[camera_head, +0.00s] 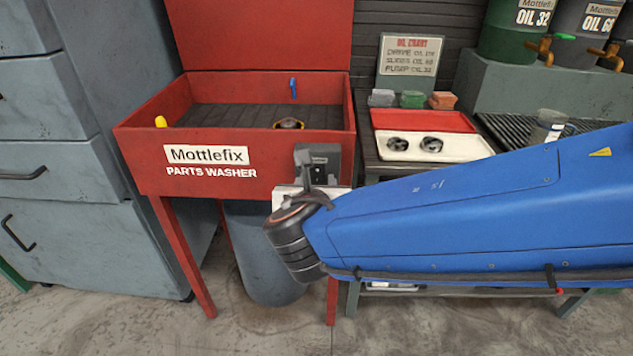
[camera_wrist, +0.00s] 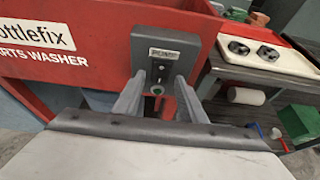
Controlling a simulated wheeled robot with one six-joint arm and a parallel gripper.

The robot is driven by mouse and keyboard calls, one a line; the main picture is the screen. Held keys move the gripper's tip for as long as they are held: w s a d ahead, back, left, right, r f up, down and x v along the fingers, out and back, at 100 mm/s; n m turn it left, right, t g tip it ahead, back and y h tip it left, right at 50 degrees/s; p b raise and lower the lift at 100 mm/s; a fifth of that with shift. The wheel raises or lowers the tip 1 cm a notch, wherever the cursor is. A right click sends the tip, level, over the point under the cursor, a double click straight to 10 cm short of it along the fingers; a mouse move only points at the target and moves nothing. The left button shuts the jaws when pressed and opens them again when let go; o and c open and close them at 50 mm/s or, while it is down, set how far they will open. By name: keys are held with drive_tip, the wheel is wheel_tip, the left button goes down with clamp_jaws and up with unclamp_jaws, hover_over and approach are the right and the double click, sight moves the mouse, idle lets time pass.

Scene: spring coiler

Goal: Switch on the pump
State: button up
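The red parts washer (camera_head: 235,160) has a grey pump switch box (camera_head: 330,158) on the right of its front wall. In the wrist view the switch box (camera_wrist: 163,58) has a label at the top that seems to read PUMP.
A bench right of the washer holds a red tray (camera_head: 423,121) and a cream tray (camera_head: 460,147) with two dark round parts. Grey cabinets (camera_head: 60,150) stand left. A grey drum (camera_head: 262,265) is under the washer. A green box (camera_wrist: 298,122) shows below the bench.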

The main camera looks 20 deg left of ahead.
clamp_jaws()
drive_tip(key=shift+f, duration=0.1)
drive_tip(key=shift+f+t, duration=0.4)
drive_tip(key=shift+t, duration=1.1)
